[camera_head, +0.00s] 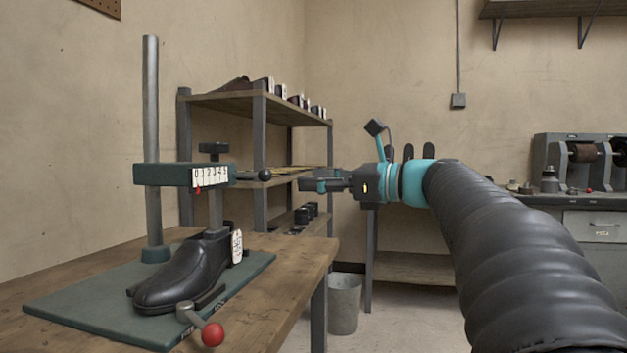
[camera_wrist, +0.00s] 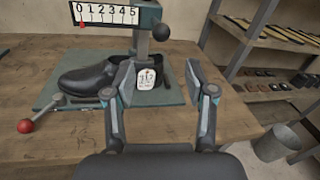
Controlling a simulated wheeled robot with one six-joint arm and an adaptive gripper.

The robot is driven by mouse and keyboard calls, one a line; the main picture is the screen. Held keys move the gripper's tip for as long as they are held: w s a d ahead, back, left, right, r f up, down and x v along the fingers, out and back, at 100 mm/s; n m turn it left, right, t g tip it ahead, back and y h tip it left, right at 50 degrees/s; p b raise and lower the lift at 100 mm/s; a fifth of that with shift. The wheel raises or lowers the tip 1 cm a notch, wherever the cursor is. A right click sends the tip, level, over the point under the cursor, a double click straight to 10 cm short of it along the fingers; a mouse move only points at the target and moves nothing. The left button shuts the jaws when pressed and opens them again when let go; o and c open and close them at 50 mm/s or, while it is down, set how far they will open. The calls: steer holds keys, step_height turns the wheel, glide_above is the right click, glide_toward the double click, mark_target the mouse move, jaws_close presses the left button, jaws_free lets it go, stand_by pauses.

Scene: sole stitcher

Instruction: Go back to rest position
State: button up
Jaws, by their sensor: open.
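My gripper (camera_head: 318,181) is open and empty in the air to the right of the stitcher, near its black knob (camera_head: 264,175). In the wrist view the two fingers (camera_wrist: 158,92) are spread apart. A black shoe (camera_head: 182,275) with a white tag (camera_head: 237,247) sits on the green base plate (camera_head: 85,308) of the stitcher. The stitcher's post stands inside the shoe opening. The arm of the stitcher carries a 0-to-5 scale (camera_head: 210,175) with a red pointer near its left end. A lever with a red ball (camera_head: 212,334) sticks out at the front.
The wooden workbench (camera_head: 290,270) bears the stitcher. A shelf rack (camera_head: 225,101) with shoes and small dark items stands behind it. A grey bin (camera_head: 343,305) is on the floor beside the bench. A grey cabinet (camera_head: 597,225) with a machine stands at the right.

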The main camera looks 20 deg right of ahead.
steer(key=s+d+f+n+g+h, duration=0.1)
steer(key=f+n+h, duration=0.15)
steer(key=f, duration=0.45)
steer(key=s+d+f+n+g+h+p, duration=0.1)
steer(key=f+n+h, duration=0.1)
steer(key=f+n, duration=0.35)
steer(key=s+d+f+n+g+h, duration=0.1)
steer(key=f+n+g+h, duration=0.15)
steer(key=f, duration=0.65)
steer(key=s+a+f+n+g+h+p, duration=0.1)
steer(key=s+f+n+h+p, duration=0.15)
steer(key=s+f+n, duration=0.35)
steer(key=s+a+f+n+g+h+p, duration=0.1)
steer(key=s+a+f+n+g+h, duration=0.2)
steer(key=s, duration=0.5)
steer(key=s+a+n+t+p, duration=0.2)
steer(key=s+n+p, duration=0.2)
steer(key=s, duration=0.5)
steer(key=shift+s+a+f+n+h, duration=0.15)
steer(key=shift+s+f+n+h, duration=0.2)
steer(key=shift+s+h, duration=0.1)
steer(key=shift+a+r+p, duration=0.25)
steer(key=shift+p, duration=0.05)
steer(key=shift+c, duration=1.3)
